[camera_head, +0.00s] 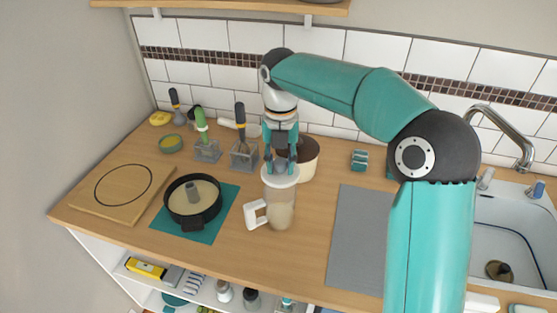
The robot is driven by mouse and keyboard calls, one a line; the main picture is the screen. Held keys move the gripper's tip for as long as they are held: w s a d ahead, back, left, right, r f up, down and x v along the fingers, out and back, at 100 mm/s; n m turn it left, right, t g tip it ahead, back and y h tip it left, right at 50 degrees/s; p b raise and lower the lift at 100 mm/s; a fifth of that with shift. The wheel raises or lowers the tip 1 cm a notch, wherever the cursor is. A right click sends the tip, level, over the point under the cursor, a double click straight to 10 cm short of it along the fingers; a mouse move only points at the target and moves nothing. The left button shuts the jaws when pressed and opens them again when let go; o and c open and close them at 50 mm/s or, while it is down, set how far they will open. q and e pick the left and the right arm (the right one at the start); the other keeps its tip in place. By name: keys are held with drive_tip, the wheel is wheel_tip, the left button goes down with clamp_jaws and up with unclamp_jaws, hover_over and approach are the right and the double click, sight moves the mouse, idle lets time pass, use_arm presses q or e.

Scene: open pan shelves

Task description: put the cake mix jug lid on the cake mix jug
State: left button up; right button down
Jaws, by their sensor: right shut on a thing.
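The cake mix jug (281,208) stands upright on the wooden counter, clear-sided with pale mix inside and a white handle to the left. The white jug lid (279,176) is at the top of the jug. My right gripper (279,168) points straight down from above and is shut on the lid. The lid is level and over the jug's mouth; I cannot tell whether it is fully seated. The fingers hide part of the lid's top. My left gripper is not in view.
A black cake pan (193,206) on a teal mat (222,222) stands left of the jug. Behind the jug is a cream and brown container (308,160). Utensil holders (244,155) stand at the back left. A grey mat (353,245) lies right, before the sink (508,240).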

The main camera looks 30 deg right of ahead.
sight(280, 174)
drive_tip(key=shift+p, duration=0.35)
drive_tip(key=shift+f+b, duration=1.5)
drive_tip(key=shift+f, duration=0.8)
drive_tip(key=shift+a+f, duration=0.1)
drive_tip(key=shift+f, duration=0.25)
